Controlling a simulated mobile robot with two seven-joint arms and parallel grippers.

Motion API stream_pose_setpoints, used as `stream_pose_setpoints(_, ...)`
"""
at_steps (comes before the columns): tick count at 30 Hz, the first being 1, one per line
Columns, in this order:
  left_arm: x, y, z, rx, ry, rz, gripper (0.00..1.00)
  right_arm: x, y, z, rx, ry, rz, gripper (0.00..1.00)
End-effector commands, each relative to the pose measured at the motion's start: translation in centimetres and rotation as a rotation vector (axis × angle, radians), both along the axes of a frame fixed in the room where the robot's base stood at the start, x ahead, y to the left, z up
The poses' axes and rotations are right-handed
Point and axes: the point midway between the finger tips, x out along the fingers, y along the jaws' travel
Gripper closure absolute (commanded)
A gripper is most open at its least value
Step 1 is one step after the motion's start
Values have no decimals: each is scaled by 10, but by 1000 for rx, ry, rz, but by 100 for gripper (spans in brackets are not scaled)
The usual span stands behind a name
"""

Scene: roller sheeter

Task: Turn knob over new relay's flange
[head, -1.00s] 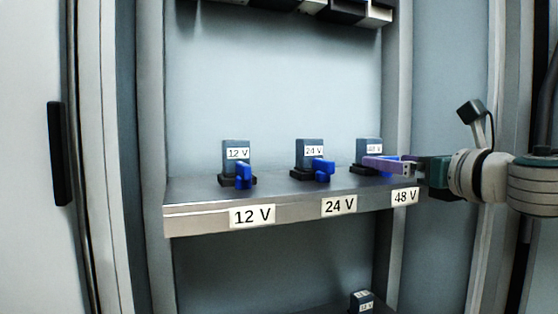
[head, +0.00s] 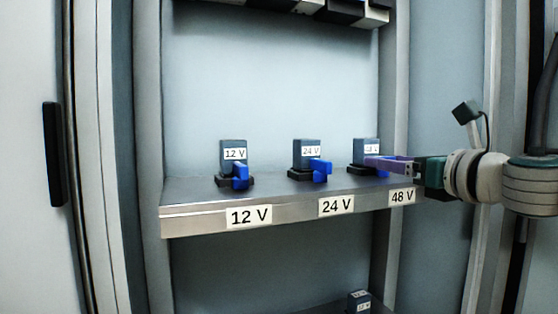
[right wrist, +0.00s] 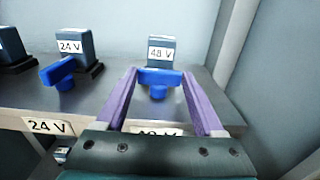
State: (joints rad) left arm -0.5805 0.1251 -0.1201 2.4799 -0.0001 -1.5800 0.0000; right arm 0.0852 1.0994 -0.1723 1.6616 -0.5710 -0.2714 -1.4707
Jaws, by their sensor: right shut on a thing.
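The 48 V relay (right wrist: 161,52) stands upright on the shelf in the right wrist view; the same relay shows in the head view (head: 366,147), partly hidden by my gripper. Its blue knob (right wrist: 158,80) is in front of it, the bar lying crosswise between the fingers. My right gripper (right wrist: 158,78) has purple fingers, one at each end of the bar, and is shut on the knob. It also shows in the head view (head: 378,163), coming in from the right. The relay's flange is mostly hidden. My left gripper is not in view.
The 24 V relay (head: 305,152) and the 12 V relay (head: 233,154) stand to the left on the same metal shelf (head: 190,212), each with a blue knob. A cabinet post (head: 397,95) rises near my right arm. Shelf space between the relays is clear.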

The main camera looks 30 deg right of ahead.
Motion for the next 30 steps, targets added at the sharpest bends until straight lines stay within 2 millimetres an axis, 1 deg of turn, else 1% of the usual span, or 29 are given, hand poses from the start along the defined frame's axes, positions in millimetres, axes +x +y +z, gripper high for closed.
stream_pose_setpoints(1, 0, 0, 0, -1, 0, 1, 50, 0, 0, 0, 0, 0, 0, 82)
stream_pose_setpoints(2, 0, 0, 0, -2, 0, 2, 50, 0, 0, 0, 0, 0, 0, 86)
stream_pose_setpoints(8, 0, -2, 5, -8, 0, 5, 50, 0, 0, 1, 2, 0, -14, 86)
stream_pose_setpoints(14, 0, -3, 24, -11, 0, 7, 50, 1, 3, 5, 4, 0, -87, 86)
stream_pose_setpoints(21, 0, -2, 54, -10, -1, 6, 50, 2, 9, 6, 8, 0, -259, 86)
stream_pose_setpoints(25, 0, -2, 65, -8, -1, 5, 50, 3, 10, 5, 7, 0, -362, 86)
stream_pose_setpoints(30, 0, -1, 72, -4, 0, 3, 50, 5, 13, 3, 5, -1, -482, 86)
